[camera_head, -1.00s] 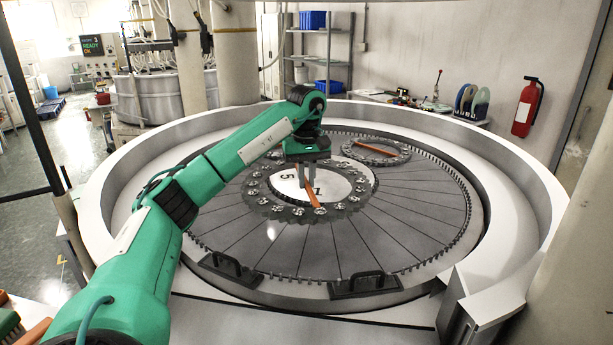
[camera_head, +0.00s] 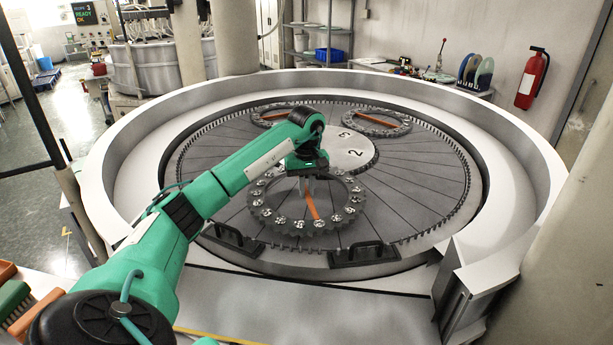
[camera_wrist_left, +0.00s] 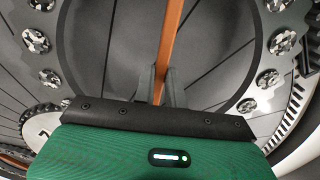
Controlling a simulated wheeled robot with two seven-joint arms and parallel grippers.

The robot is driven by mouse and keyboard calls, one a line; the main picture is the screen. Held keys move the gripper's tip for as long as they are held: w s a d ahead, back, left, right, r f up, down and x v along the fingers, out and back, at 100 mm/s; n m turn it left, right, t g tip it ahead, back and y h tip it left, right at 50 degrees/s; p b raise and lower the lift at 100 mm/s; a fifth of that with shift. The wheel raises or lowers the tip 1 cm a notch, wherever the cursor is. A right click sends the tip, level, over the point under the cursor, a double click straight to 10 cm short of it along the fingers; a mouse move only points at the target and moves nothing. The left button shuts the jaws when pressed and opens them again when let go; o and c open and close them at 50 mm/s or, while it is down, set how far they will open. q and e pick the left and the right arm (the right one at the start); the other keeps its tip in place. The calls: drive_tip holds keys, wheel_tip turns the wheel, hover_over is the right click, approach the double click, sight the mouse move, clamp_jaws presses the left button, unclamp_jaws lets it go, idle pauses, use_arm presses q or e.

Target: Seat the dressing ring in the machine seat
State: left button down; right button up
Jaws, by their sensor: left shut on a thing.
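The dressing ring (camera_head: 345,213), a dark toothed ring with several pale speckled studs and an orange bar across it, is at the front of the machine plate (camera_head: 400,205). My left gripper (camera_head: 307,192) is shut on its orange bar (camera_head: 312,206), inside the ring. In the left wrist view the bar (camera_wrist_left: 170,38) runs between my fingers (camera_wrist_left: 160,86), and the studded ring (camera_wrist_left: 36,40) shows on both sides. I cannot tell whether the ring touches the plate. The right gripper is not in view.
A white numbered centre disc (camera_head: 352,152) lies behind the held ring. Two similar rings lie at the back, one on the right (camera_head: 402,130) and one on the left (camera_head: 262,122). A raised pale wall (camera_head: 520,175) surrounds the plate. Black handles (camera_head: 362,252) stand at its front edge.

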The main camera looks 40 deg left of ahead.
sight(307, 192)
use_arm(q)
drive_tip(key=shift+f+p, duration=0.4)
drive_tip(key=shift+f, duration=0.45)
wheel_tip(307, 192, down, 2)
drive_tip(key=shift+f+p, duration=0.1)
drive_tip(key=shift+p, duration=0.2)
drive_tip(key=c, duration=1.5)
unclamp_jaws()
drive_tip(key=shift+o, duration=0.2)
drive_tip(key=shift+s, duration=0.1)
